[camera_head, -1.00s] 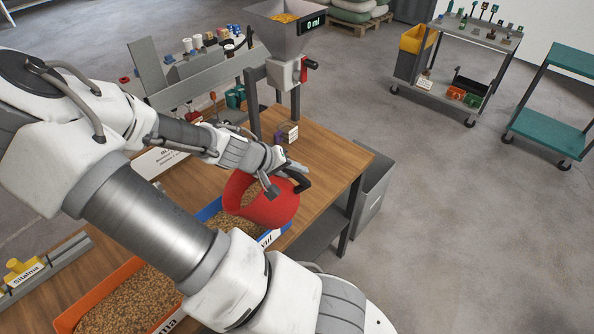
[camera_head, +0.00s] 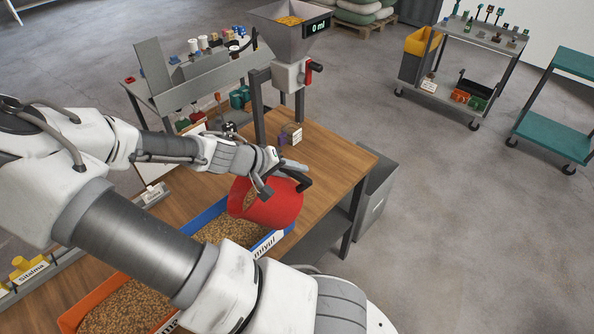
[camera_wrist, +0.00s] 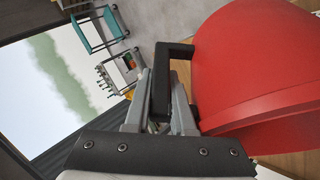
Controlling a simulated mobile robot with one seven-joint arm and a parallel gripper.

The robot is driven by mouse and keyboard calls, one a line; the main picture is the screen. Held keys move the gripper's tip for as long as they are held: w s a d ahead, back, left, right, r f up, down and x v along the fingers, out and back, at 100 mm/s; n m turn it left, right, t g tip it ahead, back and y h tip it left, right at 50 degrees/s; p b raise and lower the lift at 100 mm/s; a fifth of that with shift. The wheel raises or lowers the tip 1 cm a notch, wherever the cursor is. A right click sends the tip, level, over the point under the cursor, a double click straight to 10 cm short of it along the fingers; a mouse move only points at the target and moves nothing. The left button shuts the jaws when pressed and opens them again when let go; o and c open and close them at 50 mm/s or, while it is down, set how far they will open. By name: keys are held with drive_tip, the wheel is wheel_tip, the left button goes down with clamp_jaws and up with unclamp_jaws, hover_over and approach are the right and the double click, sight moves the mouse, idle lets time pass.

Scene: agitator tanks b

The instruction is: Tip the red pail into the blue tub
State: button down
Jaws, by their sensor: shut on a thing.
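The red pail (camera_head: 275,207) hangs tilted over the right end of the blue tub (camera_head: 283,234), its mouth turned to the left. Some brown grain shows inside the pail's mouth. The blue tub holds brown grain and is partly hidden by my arm. My gripper (camera_head: 276,178) is shut on the pail's black handle. In the wrist view my gripper (camera_wrist: 160,98) has its fingers around the black handle (camera_wrist: 176,50), and the red pail (camera_wrist: 262,75) fills the right side.
An orange tub (camera_head: 88,312) with similar grain stands left of the blue one on the wooden table (camera_head: 335,165). A grey hopper (camera_head: 290,40) reading 0 ml stands at the table's back. A grey bin (camera_head: 372,200) stands beside the table. The tabletop's right part is mostly clear.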

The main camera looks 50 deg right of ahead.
drive_tip(key=shift+w+r, duration=0.1)
drive_tip(key=shift+r, duration=0.05)
idle(0.3)
drive_tip(key=shift+w+a+r+g+h, duration=0.25)
drive_tip(key=shift+a+r+g+h, duration=0.05)
drive_tip(key=shift+a+h, duration=0.1)
drive_tip(key=shift+w, duration=0.1)
drive_tip(key=shift+w+a+r+n+g+h, duration=0.25)
drive_tip(key=shift+w+a+n+g+h, duration=0.05)
drive_tip(key=shift+a+g+h, duration=0.1)
idle(0.5)
drive_tip(key=shift+w, duration=0.1)
drive_tip(key=shift+w+a+r+h, duration=0.15)
drive_tip(key=shift+w+a+h, duration=0.2)
drive_tip(key=shift+a+h, duration=0.15)
idle(0.4)
drive_tip(key=shift+w+a+n+g+h, duration=0.3)
drive_tip(key=shift+w+a+g+h, duration=0.1)
drive_tip(key=shift+w+a+g, duration=0.1)
